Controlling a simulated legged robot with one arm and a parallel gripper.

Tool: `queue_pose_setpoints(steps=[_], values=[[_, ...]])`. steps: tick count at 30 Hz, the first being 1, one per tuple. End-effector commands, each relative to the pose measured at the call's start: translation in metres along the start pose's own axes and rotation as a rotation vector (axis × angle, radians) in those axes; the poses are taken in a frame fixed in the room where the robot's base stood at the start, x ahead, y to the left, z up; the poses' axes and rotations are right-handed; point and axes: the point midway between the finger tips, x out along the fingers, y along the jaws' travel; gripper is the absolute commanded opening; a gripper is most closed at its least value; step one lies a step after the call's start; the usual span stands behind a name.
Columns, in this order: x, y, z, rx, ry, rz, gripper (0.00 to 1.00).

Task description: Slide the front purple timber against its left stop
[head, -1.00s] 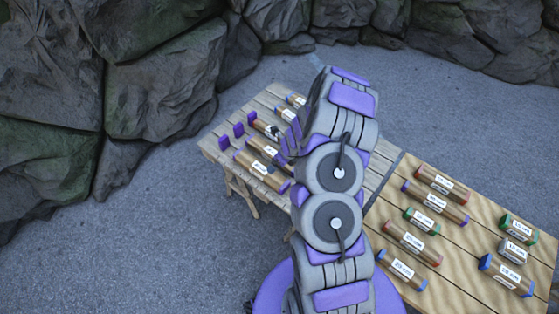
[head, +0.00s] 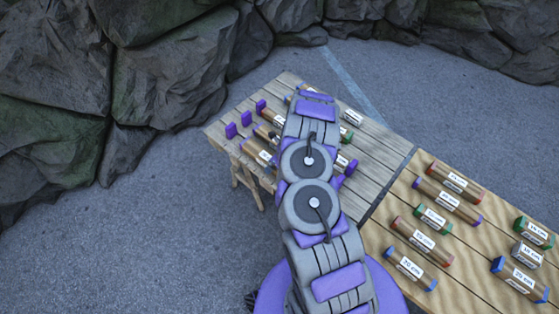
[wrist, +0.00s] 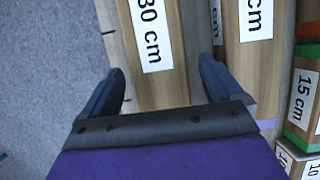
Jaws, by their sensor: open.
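The front purple timber (head: 255,151) lies nearest the front edge of the left table in the head view, and my arm hides its right part. In the wrist view this brown timber (wrist: 160,85) with a 30 cm label runs between the two fingers of my open gripper (wrist: 162,88). One finger is on each side of it, with a gap on the right; I cannot tell whether the left finger touches.
Two more purple stops (head: 246,118) (head: 261,106) stand in a row behind. A second labelled timber (wrist: 252,60) lies close right of my gripper in the wrist view. The right table (head: 455,275) holds several labelled timbers. Rocks line the back.

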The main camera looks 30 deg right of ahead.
Motion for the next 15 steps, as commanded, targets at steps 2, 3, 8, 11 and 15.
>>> queue_pose_setpoints(steps=[2, 3, 8, 11, 15], values=[[0.009, -0.001, 0.0, -0.002, 0.0, -0.002, 0.94], [0.012, -0.001, 0.001, -0.003, 0.0, -0.003, 0.94], [0.019, -0.001, 0.001, -0.002, -0.001, -0.003, 0.94], [0.02, -0.001, 0.001, -0.002, -0.001, -0.003, 0.94], [0.02, -0.001, 0.001, -0.001, -0.002, -0.002, 0.94]])
